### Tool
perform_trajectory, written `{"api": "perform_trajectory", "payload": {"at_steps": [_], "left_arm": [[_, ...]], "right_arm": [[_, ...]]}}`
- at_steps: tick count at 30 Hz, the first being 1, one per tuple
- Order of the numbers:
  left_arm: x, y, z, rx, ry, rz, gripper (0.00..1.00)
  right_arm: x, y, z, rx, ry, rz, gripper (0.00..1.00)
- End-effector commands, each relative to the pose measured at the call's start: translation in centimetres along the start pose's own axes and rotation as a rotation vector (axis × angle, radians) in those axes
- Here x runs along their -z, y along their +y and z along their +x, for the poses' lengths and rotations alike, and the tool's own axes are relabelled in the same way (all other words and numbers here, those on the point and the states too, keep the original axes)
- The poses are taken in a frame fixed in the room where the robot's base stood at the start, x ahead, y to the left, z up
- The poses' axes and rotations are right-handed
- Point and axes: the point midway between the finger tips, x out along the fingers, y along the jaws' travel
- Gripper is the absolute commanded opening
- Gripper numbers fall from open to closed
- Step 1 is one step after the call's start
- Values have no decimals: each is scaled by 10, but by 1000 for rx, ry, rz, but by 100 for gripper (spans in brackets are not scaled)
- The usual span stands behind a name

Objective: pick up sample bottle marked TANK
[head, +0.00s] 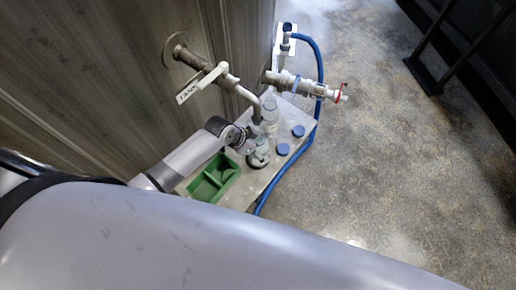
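A clear sample bottle (259,158) stands on a pale bench (300,116) below the taps. Another clear bottle (269,110) is farther back, under the bent tap spout. No marking on either bottle can be read; a white tag (188,91) with small lettering hangs by the upper tap. My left gripper (246,143) is beside the near bottle, just left of its top. It is small and partly hidden by its own wrist, so I cannot tell whether its fingers are apart or touch the bottle. My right gripper is not in view.
A green divided tray (214,179) sits on the bench's near left. Blue caps (298,131) lie on the right part. A metal tap (220,76) and a white valve (305,86) project from the wall. A blue hose (319,60) runs along the bench's right side.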

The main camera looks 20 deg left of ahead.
Motion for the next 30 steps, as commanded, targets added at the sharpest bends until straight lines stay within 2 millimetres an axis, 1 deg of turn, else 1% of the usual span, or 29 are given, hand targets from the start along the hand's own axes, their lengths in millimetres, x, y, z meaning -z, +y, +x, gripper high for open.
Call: {"api": "perform_trajectory", "payload": {"at_steps": [1,5,30], "left_arm": [[0,0,0,0,0,0,79],[0,0,0,0,0,0,71],[0,0,0,0,-1,0,15]], "right_arm": [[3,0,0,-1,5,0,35],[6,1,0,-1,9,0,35],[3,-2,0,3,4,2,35]]}}
